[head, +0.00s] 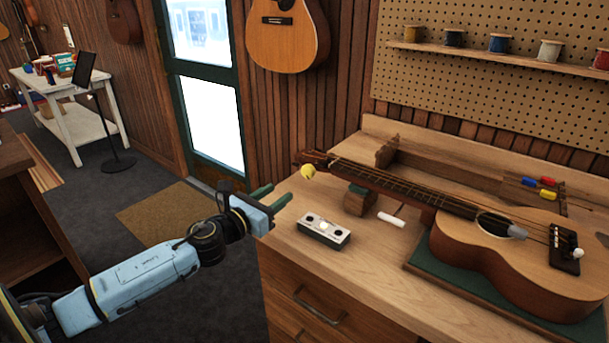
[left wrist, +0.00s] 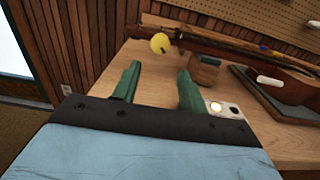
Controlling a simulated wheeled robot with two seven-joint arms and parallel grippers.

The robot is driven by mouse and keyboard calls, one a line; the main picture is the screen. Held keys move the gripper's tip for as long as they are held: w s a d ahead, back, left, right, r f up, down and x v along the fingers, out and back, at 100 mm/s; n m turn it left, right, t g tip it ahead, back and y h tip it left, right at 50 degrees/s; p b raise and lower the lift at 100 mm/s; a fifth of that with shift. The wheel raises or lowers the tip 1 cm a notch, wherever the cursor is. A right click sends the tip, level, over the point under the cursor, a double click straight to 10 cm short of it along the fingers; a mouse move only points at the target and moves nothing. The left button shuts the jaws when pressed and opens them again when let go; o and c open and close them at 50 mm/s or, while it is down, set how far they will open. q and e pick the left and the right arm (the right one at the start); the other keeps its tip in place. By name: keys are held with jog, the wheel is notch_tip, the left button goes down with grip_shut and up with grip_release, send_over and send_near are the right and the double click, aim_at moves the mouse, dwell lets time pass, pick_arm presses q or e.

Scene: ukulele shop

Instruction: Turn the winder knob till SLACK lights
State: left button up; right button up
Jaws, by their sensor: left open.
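A ukulele (head: 510,250) lies on its back on the wooden bench, its neck reaching left over a wooden rest. A round yellow knob (head: 308,171) sits at its headstock end; it also shows in the left wrist view (left wrist: 160,43). A small pale box (head: 323,231) with a white button and dark round spots stands on the bench before the neck. Its labels are too small to read. My left gripper (head: 280,193) is open and empty, its green fingers left of and apart from the knob. My right gripper is not in view.
A white cylinder (head: 391,219) lies on the bench near the neck rest (head: 357,200). A green mat (head: 420,254) lies under the ukulele body. A shelf of thread spools (head: 480,52) is on the pegboard behind. The bench's front left corner is clear.

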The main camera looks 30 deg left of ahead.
aim_at(305, 174)
pick_arm(q)
jog(key=w, duration=0.8)
jog(key=w+d, duration=0.1)
jog(key=w, duration=0.2)
jog(key=shift+w, duration=0.4)
jog(key=c, duration=0.7)
